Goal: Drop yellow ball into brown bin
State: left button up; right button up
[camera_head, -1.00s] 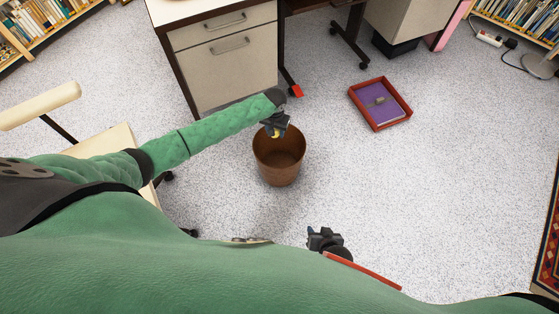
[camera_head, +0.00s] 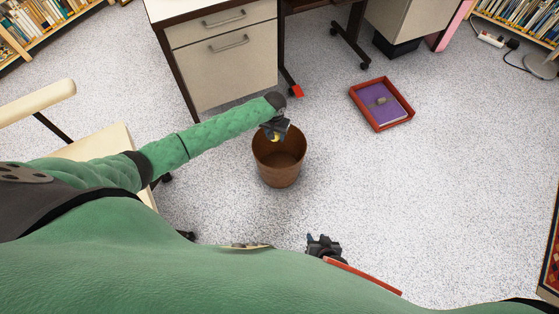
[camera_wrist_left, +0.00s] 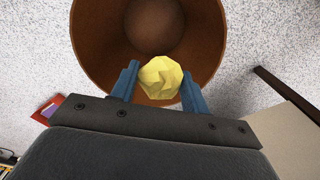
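The brown bin (camera_head: 279,170) stands upright on the floor in the middle of the head view. My left gripper (camera_head: 275,136) is over the bin's far rim, with the yellow ball barely showing beneath it. In the left wrist view, the two blue fingers of my left gripper (camera_wrist_left: 160,88) touch the yellow ball (camera_wrist_left: 160,78) on both sides. The ball is crumpled-looking and is seen against the brown bin's (camera_wrist_left: 92,45) open mouth. My right gripper (camera_head: 322,243) is low in the head view, near my body; its fingers are too small to read.
A desk with a drawer cabinet (camera_head: 228,65) stands behind the bin. A red tray (camera_head: 381,127) with a purple book lies on the floor to the right. A chair (camera_head: 100,150) is at the left.

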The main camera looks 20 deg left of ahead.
pick_arm(q)
jog(key=o, duration=0.4)
jog(key=shift+r+p, duration=0.4)
jog(key=shift+r, duration=3.5)
